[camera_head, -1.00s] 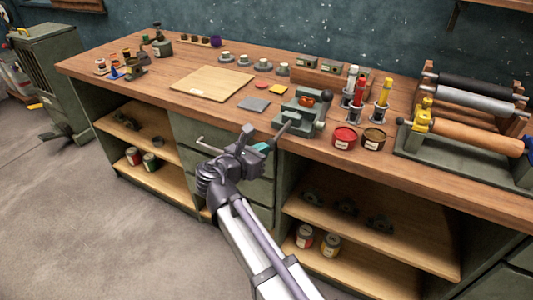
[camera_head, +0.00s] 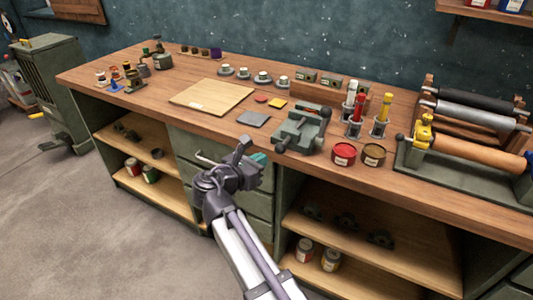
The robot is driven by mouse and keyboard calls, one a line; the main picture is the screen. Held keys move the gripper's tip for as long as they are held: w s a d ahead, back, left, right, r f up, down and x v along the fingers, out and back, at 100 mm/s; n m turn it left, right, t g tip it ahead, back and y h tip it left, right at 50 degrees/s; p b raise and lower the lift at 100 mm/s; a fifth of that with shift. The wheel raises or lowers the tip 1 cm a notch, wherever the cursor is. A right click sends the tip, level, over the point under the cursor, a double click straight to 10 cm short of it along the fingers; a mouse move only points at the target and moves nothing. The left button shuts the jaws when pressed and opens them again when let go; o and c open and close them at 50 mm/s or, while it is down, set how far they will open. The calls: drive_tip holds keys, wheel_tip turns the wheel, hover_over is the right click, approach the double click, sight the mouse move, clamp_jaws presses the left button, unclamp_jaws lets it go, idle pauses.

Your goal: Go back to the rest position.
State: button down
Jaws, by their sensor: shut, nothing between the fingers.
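My gripper (camera_head: 254,154) is in front of the workbench's drawers, near the bench's front edge. Its jaws are shut and it holds nothing that I see. My arm reaches up to it from the lower middle of the view. The workbench (camera_head: 160,101) has a wooden top and green drawers (camera_head: 186,152) under it. A green vise (camera_head: 301,130) stands on the bench just behind and right of my gripper, apart from it.
A wooden board (camera_head: 212,96) and a grey plate (camera_head: 253,118) lie behind my gripper. Red (camera_head: 344,154) and dark (camera_head: 373,155) tins stand near the front edge at right, before a roller machine (camera_head: 465,150). Open floor (camera_head: 70,225) lies at left.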

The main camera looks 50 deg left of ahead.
drive_tip(key=p+v, duration=0.1)
drive_tip(key=v, duration=0.7)
drive_tip(key=shift+s, duration=0.35)
drive_tip(key=shift+d+r, duration=0.1)
